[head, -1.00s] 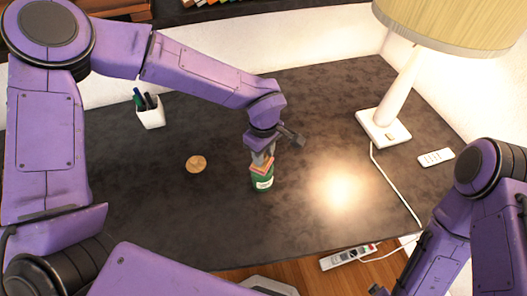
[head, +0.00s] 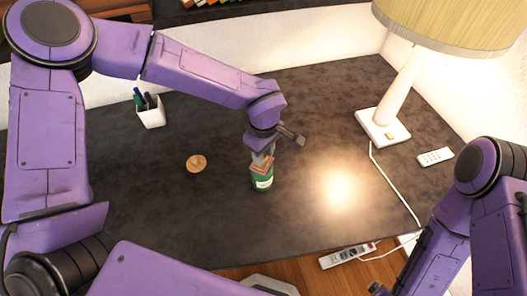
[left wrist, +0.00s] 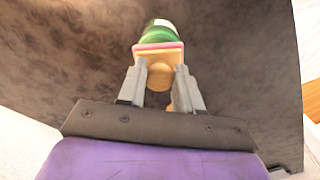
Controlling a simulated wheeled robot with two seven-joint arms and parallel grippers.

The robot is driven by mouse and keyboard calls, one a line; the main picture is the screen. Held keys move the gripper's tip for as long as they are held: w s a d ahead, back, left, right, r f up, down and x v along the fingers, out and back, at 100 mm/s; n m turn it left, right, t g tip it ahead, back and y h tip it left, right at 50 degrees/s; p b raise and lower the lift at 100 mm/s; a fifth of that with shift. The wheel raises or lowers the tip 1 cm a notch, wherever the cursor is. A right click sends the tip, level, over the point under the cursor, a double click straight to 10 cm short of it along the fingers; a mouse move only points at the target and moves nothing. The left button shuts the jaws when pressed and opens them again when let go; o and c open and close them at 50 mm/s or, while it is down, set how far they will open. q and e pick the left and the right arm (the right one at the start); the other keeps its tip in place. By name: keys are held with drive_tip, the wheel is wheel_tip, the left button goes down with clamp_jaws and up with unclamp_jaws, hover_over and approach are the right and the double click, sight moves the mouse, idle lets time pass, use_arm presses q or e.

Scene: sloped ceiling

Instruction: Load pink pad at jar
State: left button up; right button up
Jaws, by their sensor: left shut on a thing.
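The green jar (head: 263,183) with a white label stands on the dark desk (head: 320,110). It also shows at the top of the left wrist view (left wrist: 163,30). The pink pad (left wrist: 158,46) is a thin pink layer under a square tan wooden block (left wrist: 155,56) with a round knob. My left gripper (left wrist: 160,86) is shut on this piece by the knob. In the head view the left gripper (head: 262,156) is directly above the jar, and the pad sits at the jar's top. Whether it touches the jar I cannot tell. My right gripper is not in view.
A round wooden disc (head: 196,164) lies left of the jar. A white pen cup (head: 151,115) stands further back left. A white lamp (head: 398,95), its cord and a remote (head: 436,157) are on the right. A power strip (head: 347,256) is below the desk's front edge.

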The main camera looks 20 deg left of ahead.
use_arm(q)
drive_tip(key=shift+r+p, duration=2.55)
drive_tip(key=shift+p, duration=0.35)
drive_tip(key=shift+w+r+b, duration=0.1)
drive_tip(key=shift+b, duration=0.2)
drive_tip(key=shift+r, duration=0.8)
